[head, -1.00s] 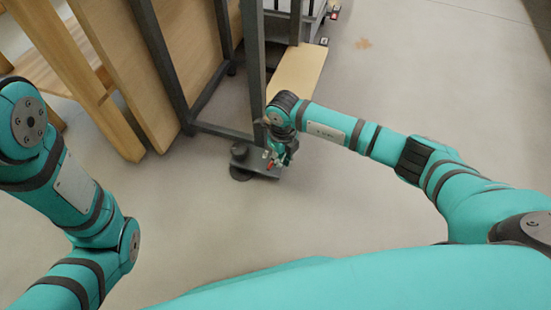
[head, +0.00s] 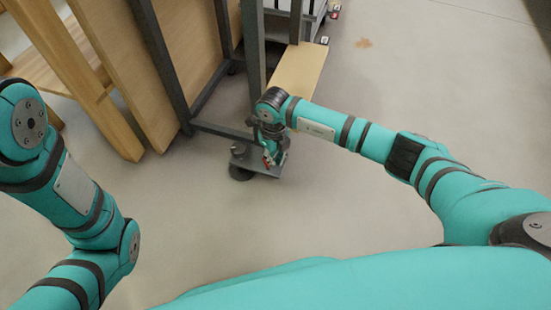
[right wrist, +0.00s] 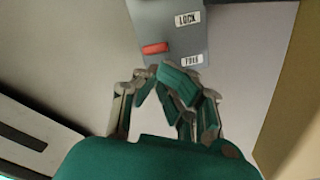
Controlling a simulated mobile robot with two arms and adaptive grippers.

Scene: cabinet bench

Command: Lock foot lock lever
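The foot lock lever shows as a short red bar (right wrist: 155,48) on a grey foot plate (right wrist: 165,18) in the right wrist view. A LOCK label (right wrist: 188,19) lies farther up the plate and a FREE label (right wrist: 192,60) lower. The bar is nearer the height of FREE. My right gripper (right wrist: 156,72) has its fingertips drawn together just below the bar, with nothing seen between them. Contact with the bar cannot be told. In the head view the right gripper (head: 272,158) is low over the foot plate (head: 262,169). My left gripper is out of view.
A dark metal frame post (head: 254,60) rises beside the right gripper. Wooden panels (head: 130,75) lean at the left. A tan board (head: 300,70) lies behind my right wrist. The floor (head: 430,85) on the right is clear.

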